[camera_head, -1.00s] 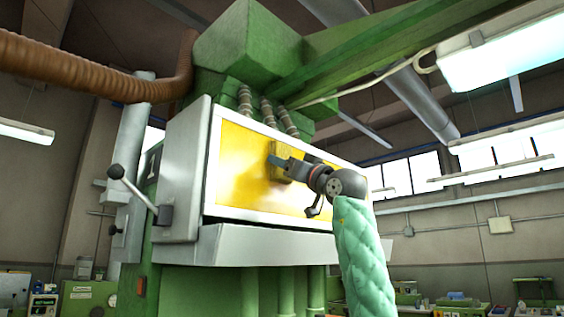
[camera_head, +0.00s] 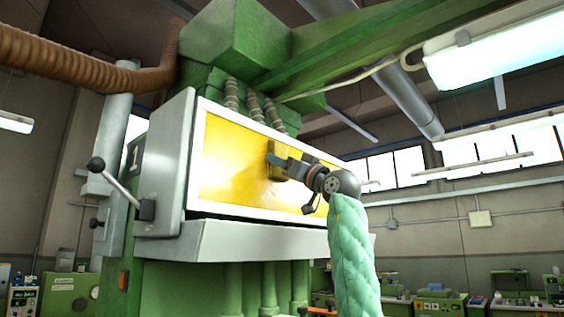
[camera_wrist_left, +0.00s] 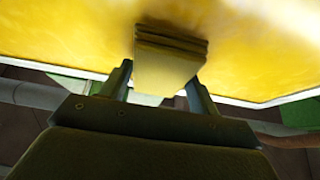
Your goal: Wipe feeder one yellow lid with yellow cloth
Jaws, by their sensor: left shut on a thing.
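The yellow lid (camera_head: 238,160) is a glossy yellow panel in a white frame on the front of feeder one (camera_head: 165,170), whose side bears a "1". My left gripper (camera_head: 274,160) is in front of the lid's middle, shut on the folded yellow cloth (camera_wrist_left: 168,62). In the left wrist view the gripper's fingers (camera_wrist_left: 160,85) pinch the cloth from both sides, and its far edge is against or very close to the yellow surface. The cloth is small and partly hidden by the gripper in the head view. My right gripper is not in view.
A lever with a dark knob (camera_head: 96,164) sticks out at the feeder's left side. A grey ledge (camera_head: 250,240) runs below the lid. A brown hose (camera_head: 80,68) and green beam (camera_head: 380,40) are overhead. Workbenches stand at the back right.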

